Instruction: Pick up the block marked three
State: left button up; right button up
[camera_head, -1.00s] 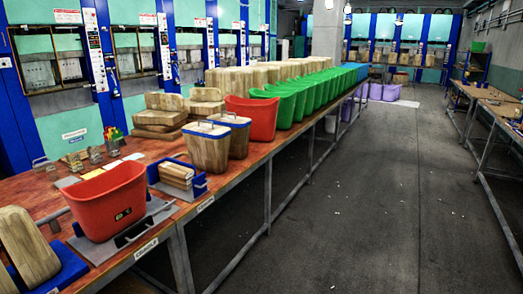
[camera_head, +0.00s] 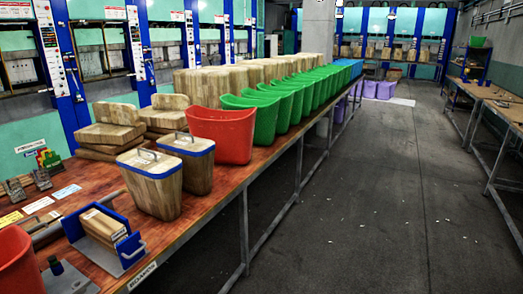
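Two wooden blocks with blue rims and handles on top stand upright near the table's front edge: a nearer one (camera_head: 155,192) and a farther one (camera_head: 190,168). More wooden blocks (camera_head: 215,88) stand in a row farther back along the table. Thick wooden pieces (camera_head: 110,130) lie stacked behind the blue-rimmed blocks. I cannot read a three on any block. Neither of my grippers is in view.
The long wooden table (camera_head: 195,215) also holds a red bin (camera_head: 222,135), a row of green bins (camera_head: 250,118), a blue holder with wooden slats (camera_head: 103,232) and a cut-off red bin (camera_head: 18,262). Presses line the left wall. The floor (camera_head: 370,200) to the right is clear.

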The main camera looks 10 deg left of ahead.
aim_at(197, 155)
jog(key=i+u, duration=0.15)
jog(key=i, duration=0.3)
jog(key=i+l+u, duration=0.2)
jog(key=i, duration=0.2)
jog(key=i+l+u, duration=0.15)
jog(key=i, duration=0.25)
jog(key=i+l+u, duration=0.15)
jog(key=i, duration=0.3)
